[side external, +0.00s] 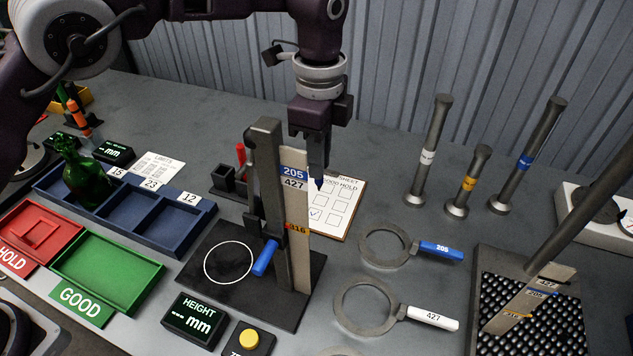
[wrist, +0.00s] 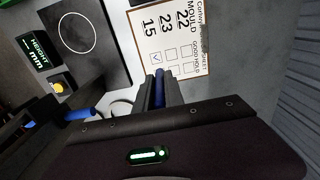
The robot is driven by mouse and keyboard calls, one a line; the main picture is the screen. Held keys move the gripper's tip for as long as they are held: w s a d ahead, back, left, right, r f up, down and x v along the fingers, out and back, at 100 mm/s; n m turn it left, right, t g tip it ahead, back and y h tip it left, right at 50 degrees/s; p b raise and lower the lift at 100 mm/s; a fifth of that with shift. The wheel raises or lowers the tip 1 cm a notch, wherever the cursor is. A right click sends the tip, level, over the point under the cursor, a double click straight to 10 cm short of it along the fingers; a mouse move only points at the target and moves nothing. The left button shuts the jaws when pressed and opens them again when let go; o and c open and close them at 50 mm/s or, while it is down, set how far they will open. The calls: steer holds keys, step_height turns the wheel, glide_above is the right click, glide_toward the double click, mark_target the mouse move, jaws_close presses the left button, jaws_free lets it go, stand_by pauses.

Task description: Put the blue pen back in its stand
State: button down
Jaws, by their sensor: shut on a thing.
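My gripper (side external: 318,178) is shut on the blue pen (wrist: 160,88), which is held between the fingers. In the side view only the pen's blue tip (side external: 319,185) shows below the fingers, over the clipboard sheet (side external: 338,222). Whether the tip touches the paper I cannot tell. The sheet also shows in the wrist view (wrist: 183,22), with one tick in a box. A small dark block stand (side external: 223,180) with a red pen (side external: 240,154) upright in it is left of the height gauge, partly hidden by the gauge post.
The height gauge post (side external: 265,180) rises between the stand and my gripper. Blue trays (side external: 165,222), a green tray (side external: 100,270) and a red tray (side external: 40,232) lie left; a green bottle (side external: 85,180) stands in one blue compartment. Ring gauges (side external: 365,247) and metal plungers (side external: 428,155) are right.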

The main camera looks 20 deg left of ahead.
step_height(320, 180, up, 9)
steer(key=shift+w+f, duration=0.1)
steer(key=shift+f, duration=0.1)
steer(key=a+n, duration=0.6)
steer(key=a, duration=1.4)
step_height(320, 180, down, 8)
steer(key=shift+s+a+f, duration=0.15)
steer(key=shift+s+f, duration=0.05)
steer(key=shift+s, duration=0.15)
steer(key=shift+f, duration=2.9)
steer(key=c, duration=1.3)
jaws_free()
steer(key=shift+c, duration=0.2)
